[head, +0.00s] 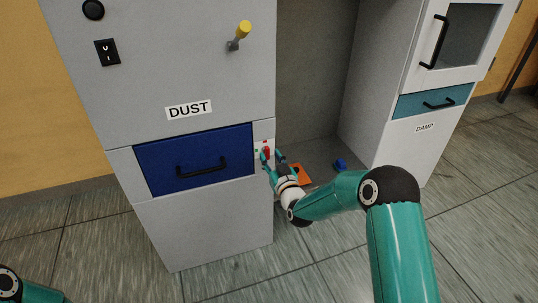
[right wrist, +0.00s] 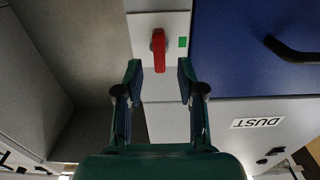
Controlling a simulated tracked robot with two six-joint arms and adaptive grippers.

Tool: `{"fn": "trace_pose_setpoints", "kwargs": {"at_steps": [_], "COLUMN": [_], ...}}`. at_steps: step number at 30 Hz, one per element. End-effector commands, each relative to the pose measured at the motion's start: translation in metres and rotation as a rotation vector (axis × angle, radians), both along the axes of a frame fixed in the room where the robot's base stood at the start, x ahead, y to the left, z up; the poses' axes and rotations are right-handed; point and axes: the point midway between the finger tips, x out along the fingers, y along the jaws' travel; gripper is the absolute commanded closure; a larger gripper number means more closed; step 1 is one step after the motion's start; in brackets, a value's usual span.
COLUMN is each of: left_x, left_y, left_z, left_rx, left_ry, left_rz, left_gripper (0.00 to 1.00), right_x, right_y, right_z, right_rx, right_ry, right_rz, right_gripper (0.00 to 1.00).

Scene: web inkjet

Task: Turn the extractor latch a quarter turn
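A red latch handle (head: 267,151) sits on a small pale plate at the right edge of the DUST cabinet, beside the blue drawer. In the right wrist view the red handle (right wrist: 158,48) lies lengthwise along the view, on a plate with a green mark (right wrist: 183,42). My right gripper (head: 272,163) is close to the plate. In the wrist view its fingers (right wrist: 159,74) are apart, one to each side of the handle's line, with a gap to it on both sides. My left gripper is out of view.
The blue drawer (head: 195,160) has a dark handle. A yellow-tipped lever (head: 240,35) sticks out above it. Right of the cabinet is an open bay with an orange item (head: 302,175) and a blue item (head: 340,165) low down. The DAMP cabinet (head: 395,135) stands beyond.

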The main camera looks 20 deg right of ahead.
Motion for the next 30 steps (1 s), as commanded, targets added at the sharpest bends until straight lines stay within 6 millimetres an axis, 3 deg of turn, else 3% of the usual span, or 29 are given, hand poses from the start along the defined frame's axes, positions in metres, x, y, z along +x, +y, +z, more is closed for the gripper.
{"fn": "trace_pose_setpoints", "kwargs": {"at_steps": [6, 18, 25, 30], "left_x": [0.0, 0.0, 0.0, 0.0], "left_y": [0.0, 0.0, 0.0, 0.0], "left_z": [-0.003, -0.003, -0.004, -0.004], "left_rx": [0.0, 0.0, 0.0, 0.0], "left_ry": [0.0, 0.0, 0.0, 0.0], "left_rz": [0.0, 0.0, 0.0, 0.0], "left_gripper": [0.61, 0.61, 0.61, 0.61], "right_x": [0.022, 0.027, 0.027, 0.027], "right_y": [0.0, 0.0, 0.0, 0.0], "right_z": [-0.001, 0.0, 0.0, 0.0], "right_rx": [0.0, 0.0, 0.0, -0.002], "right_ry": [-0.001, 0.0, 0.0, 0.0], "right_rz": [-0.001, -0.001, -0.001, -0.001], "right_gripper": [0.61, 0.61, 1.0, 1.0]}}
